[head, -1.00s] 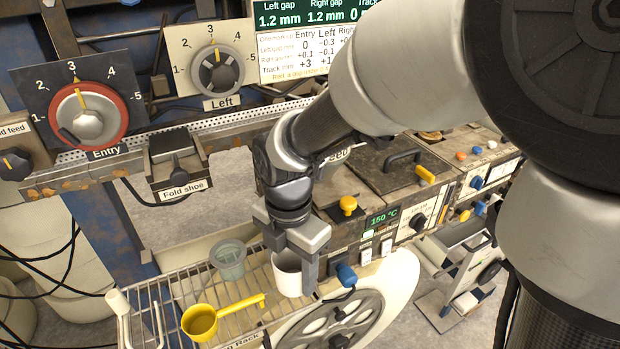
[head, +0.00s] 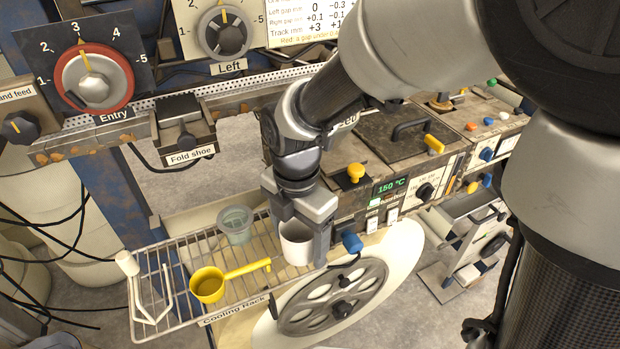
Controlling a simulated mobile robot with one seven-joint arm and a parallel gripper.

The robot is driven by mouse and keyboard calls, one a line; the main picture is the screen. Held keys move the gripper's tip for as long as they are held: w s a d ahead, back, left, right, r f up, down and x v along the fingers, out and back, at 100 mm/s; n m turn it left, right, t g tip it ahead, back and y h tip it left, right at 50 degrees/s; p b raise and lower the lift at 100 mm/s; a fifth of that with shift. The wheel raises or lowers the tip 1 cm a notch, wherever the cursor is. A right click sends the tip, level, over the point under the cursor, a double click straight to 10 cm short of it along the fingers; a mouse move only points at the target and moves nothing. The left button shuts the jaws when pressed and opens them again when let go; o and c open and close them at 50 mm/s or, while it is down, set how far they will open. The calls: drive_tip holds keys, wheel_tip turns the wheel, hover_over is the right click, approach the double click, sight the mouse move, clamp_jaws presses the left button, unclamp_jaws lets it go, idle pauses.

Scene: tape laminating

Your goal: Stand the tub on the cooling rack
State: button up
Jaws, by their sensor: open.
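A white tub (head: 297,250) stands upright at the right end of the wire cooling rack (head: 180,262), which carries a "Cooling Rack" label on its front edge. My gripper (head: 302,238) points down around the tub, with one finger at its right side and the other mostly hidden behind it. The jaws are open. Whether a finger touches the tub wall cannot be told.
A translucent greenish cup (head: 235,224) and a yellow ladle (head: 208,285) are on the rack left of the tub. A white-handled wire tool (head: 143,285) is at its left end. A large reel (head: 335,297) stands in front, and a blue knob (head: 352,243) is close right of my gripper.

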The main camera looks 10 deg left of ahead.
wheel_tip(320, 180, up, 12)
drive_tip(key=p, duration=0.2)
idle(0.4)
